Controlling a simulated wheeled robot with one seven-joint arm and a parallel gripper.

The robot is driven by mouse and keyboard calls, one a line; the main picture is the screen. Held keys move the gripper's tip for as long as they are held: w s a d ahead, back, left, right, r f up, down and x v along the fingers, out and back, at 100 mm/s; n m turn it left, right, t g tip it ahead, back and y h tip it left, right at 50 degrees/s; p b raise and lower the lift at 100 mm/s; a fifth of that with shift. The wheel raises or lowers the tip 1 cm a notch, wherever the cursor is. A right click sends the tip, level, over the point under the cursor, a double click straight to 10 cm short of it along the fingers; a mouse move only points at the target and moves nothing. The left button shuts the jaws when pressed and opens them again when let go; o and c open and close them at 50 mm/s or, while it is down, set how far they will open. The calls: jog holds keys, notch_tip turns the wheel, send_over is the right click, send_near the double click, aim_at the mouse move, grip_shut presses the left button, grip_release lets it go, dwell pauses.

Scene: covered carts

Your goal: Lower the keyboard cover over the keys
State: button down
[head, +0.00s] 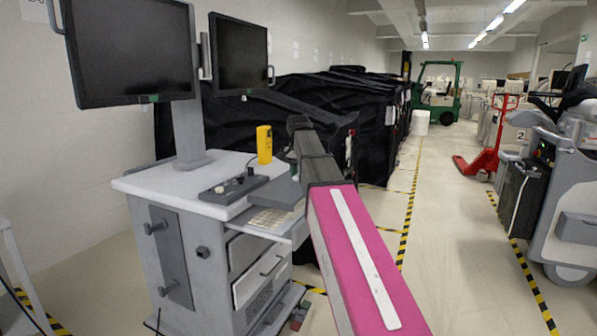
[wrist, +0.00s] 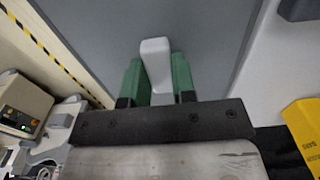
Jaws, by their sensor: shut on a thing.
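The keyboard cover (head: 272,193) is a dark grey panel on the cart, tilted up above the keyboard tray. The pale keys (head: 268,219) show below its front edge; the keys farther back are hidden. In the wrist view the cover (wrist: 95,35) fills much of the picture, with a light grey handle (wrist: 155,58) standing out from it. My gripper (wrist: 159,80) has green fingers, one on each side of the handle, and is shut on it. In the head view my pink and black arm hides part of the cover's right side; the fingers (head: 295,172) show only in small part.
The white cart (head: 150,187) carries two monitors (head: 130,50), a dark control box (head: 234,188) and a yellow device (head: 264,144) close behind the cover. Black-draped carts (head: 330,100) stand behind. The aisle (head: 440,220) to the right is clear.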

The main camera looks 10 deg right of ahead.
jog(key=shift+f, duration=4)
jog(key=shift+w+a, duration=0.55)
jog(key=shift+a, duration=0.2)
jog(key=shift+w+a, duration=0.5)
jog(key=shift+a, duration=0.2)
jog(key=shift+f, duration=0.85)
jog(key=c, duration=0.8)
grip_release()
jog(key=shift+c, duration=0.2)
notch_tip(320, 180, up, 11)
jog(key=shift+f, duration=0.15)
